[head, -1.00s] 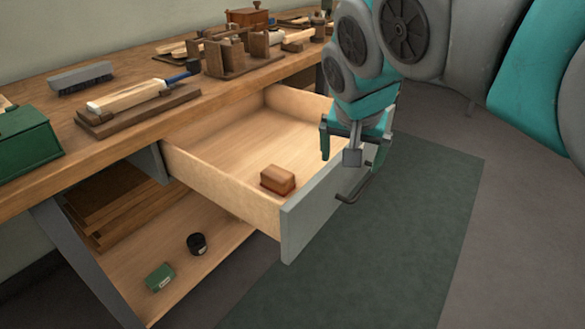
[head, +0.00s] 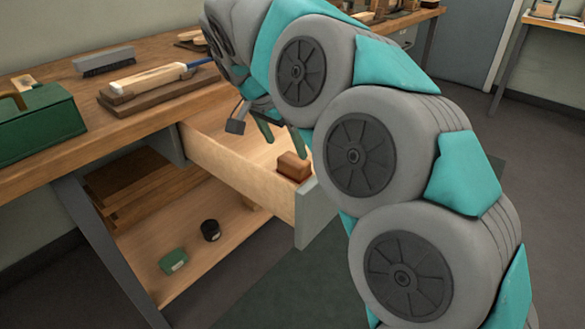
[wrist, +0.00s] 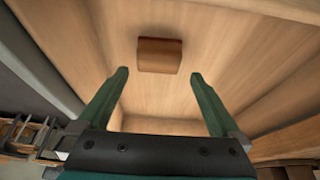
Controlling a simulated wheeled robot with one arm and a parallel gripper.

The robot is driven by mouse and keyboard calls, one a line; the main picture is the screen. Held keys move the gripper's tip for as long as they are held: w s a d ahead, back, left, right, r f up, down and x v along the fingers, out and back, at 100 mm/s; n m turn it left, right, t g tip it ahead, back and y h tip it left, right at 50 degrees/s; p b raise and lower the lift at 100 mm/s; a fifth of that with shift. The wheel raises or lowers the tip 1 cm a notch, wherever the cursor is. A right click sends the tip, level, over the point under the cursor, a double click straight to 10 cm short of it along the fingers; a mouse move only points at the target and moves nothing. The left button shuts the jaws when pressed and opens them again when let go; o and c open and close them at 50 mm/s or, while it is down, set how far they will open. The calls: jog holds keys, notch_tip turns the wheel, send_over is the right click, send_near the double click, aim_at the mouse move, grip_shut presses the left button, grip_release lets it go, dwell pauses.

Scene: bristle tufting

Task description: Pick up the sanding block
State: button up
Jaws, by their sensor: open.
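The sanding block (head: 293,166) is a small brown block lying on the floor of the open drawer (head: 235,171), near the drawer's front end. In the wrist view the block (wrist: 160,55) lies ahead of my gripper (wrist: 157,82), roughly centred between the two green fingers and beyond their tips. The fingers are spread apart with nothing between them. In the head view my gripper (head: 283,138) is over the drawer, behind the block, and my arm hides part of it and much of the drawer.
The workbench (head: 150,122) carries a green box (head: 40,122), a grey brush (head: 104,61) and a wooden-handled tool (head: 148,78). A black jar (head: 210,230) and a green tin (head: 173,261) stand on the lower shelf. The drawer walls surround the block.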

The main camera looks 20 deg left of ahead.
aim_at(293, 159)
jog(key=shift+x, duration=3.8)
jog(key=shift+w+r, duration=0.1)
jog(key=c, duration=1.1)
notch_tip(293, 159, up, 18)
jog(key=shift+f+p, duration=0.1)
jog(key=shift+p, duration=0.65)
